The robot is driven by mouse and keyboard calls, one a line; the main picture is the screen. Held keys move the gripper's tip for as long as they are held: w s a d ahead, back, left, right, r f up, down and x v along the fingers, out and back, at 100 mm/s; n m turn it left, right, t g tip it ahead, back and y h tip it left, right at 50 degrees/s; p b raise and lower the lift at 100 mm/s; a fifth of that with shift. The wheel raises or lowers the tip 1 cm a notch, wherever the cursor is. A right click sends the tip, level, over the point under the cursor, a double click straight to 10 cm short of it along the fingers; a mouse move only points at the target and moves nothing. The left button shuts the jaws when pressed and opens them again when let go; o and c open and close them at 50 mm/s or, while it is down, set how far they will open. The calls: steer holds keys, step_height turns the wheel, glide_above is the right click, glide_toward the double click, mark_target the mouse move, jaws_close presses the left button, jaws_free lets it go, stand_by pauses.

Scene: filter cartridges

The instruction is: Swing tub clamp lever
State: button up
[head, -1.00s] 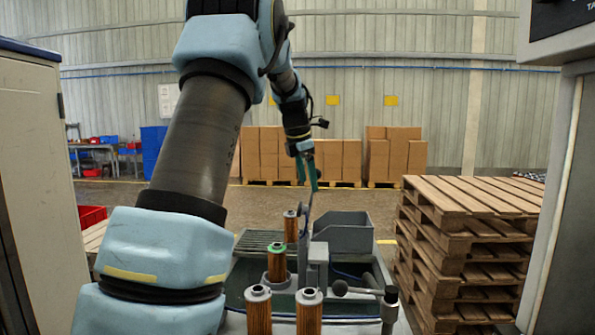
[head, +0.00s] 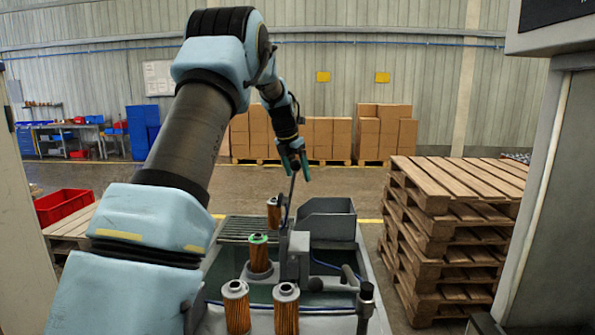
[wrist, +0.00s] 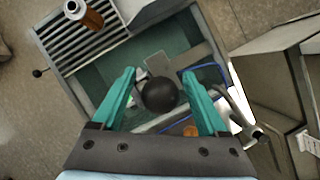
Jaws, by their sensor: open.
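A thin upright lever (head: 290,196) with a black ball knob rises from the grey clamp block (head: 299,252) on the tub (head: 372,268). It leans slightly in the head view. My gripper (head: 294,173) is open, with its teal fingers at the top of the lever. In the wrist view the black ball knob (wrist: 160,95) lies between the two spread fingers of my gripper (wrist: 159,71), with gaps visible on both sides. The lever's shaft is hidden under the knob there. I cannot tell how deep the knob sits between the fingers.
Orange filter cartridges stand in front, one with a green top (head: 259,257); another stands near the slatted rack (head: 250,228). A grey bin (head: 326,222) sits behind the block. A dark-topped post (head: 365,300) stands at front right. Stacked pallets (head: 440,225) flank the tub on the right.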

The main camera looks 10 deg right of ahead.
steer(key=shift+w+d+f, duration=0.15)
steer(key=shift+f, duration=0.4)
jaws_close()
stand_by(1.1)
